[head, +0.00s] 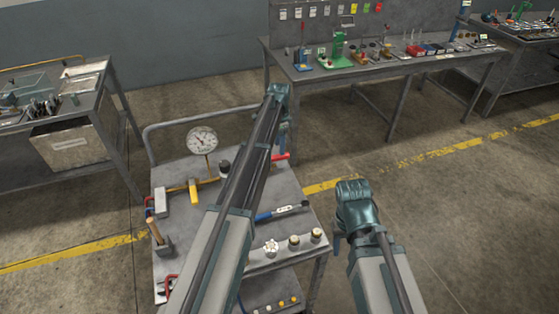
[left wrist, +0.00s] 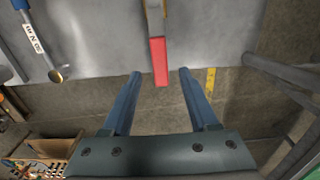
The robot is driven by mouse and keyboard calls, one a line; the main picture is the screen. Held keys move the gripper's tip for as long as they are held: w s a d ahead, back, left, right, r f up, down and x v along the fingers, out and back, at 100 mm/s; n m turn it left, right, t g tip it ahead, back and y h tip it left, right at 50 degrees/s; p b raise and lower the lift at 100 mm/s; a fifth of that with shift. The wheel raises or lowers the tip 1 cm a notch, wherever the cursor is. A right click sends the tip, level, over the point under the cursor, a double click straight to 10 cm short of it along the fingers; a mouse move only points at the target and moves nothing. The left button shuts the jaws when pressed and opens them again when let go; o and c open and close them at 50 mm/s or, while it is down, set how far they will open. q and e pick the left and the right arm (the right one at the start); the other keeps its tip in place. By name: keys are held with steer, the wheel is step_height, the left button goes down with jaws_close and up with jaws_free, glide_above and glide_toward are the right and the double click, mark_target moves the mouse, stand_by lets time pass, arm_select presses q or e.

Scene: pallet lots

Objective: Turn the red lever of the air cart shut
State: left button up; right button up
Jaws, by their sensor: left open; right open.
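The red lever (head: 280,157) shows at the far right edge of the grey air cart (head: 290,187) in the head view, partly hidden by my left arm. In the left wrist view the lever's red grip (left wrist: 159,62) points toward my gripper, on a metal stem. My left gripper (head: 284,132) is open and empty. In the left wrist view its two fingers (left wrist: 160,76) stand apart with the red grip's end lined up between their tips. I cannot tell how deep the grip sits between them. My right gripper (head: 338,245) is open, right of the cart, partly hidden.
On the cart stand a round gauge (head: 202,140), a yellow-handled tool (head: 193,190), a blue-handled wrench (head: 282,211) and several knobs. A workbench (head: 400,66) with tools stands behind, another table (head: 75,118) at left.

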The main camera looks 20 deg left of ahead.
mark_target(273, 160)
arm_select(q)
step_height(273, 160, down, 5)
steer(key=b, duration=0.3)
steer(key=shift+r+b, duration=0.15)
steer(key=shift+b, duration=0.15)
jaws_close()
stand_by(1.1)
